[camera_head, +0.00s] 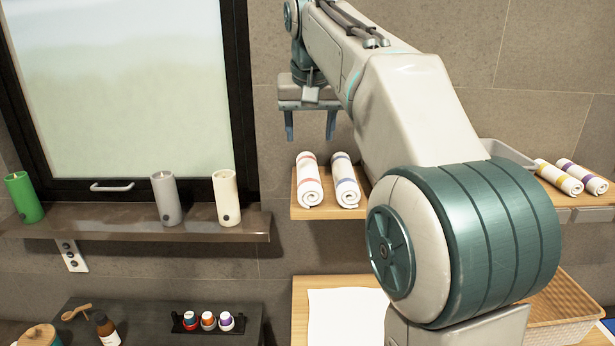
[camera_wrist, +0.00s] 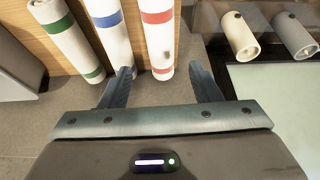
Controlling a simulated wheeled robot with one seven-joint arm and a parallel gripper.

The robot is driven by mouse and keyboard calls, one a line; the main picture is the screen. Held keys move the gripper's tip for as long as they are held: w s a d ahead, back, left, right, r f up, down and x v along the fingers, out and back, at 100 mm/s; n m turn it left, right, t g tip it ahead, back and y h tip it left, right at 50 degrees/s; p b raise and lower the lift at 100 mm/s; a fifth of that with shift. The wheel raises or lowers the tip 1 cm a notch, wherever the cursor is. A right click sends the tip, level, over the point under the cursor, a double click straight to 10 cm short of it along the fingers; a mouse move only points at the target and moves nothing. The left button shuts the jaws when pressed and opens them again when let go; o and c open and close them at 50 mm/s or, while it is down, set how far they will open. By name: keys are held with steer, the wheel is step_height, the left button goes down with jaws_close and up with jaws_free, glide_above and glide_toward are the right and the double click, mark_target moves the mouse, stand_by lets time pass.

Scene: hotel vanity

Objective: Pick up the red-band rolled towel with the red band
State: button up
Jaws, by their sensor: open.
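The red-band rolled towel (camera_head: 308,185) is white with red bands and lies on the wooden shelf, at its left end in the head view. It also shows in the wrist view (camera_wrist: 157,42), its near end lined up between my fingertips. My gripper (camera_head: 310,136) is open and empty, above the towel in the head view. In the wrist view my gripper (camera_wrist: 161,70) has one finger on each side of the towel's end, the left finger close to the blue-band towel (camera_wrist: 113,28). I cannot tell the gap in depth.
The blue-band towel (camera_head: 345,183) lies right beside the red-band one. A green-band towel (camera_wrist: 68,40) is farther along. Yellow-band (camera_head: 558,177) and purple-band (camera_head: 582,177) towels lie at the far right. Grey (camera_head: 167,200) and cream (camera_head: 226,198) candles stand on the window ledge (camera_head: 120,227).

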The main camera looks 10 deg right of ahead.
mark_target(310, 169)
steer(key=x, duration=0.8)
steer(key=shift+p+x, duration=0.35)
steer(key=shift+x, duration=2.25)
steer(key=shift+s+d, duration=0.1)
steer(key=shift+d, duration=0.05)
steer(key=c, duration=0.7)
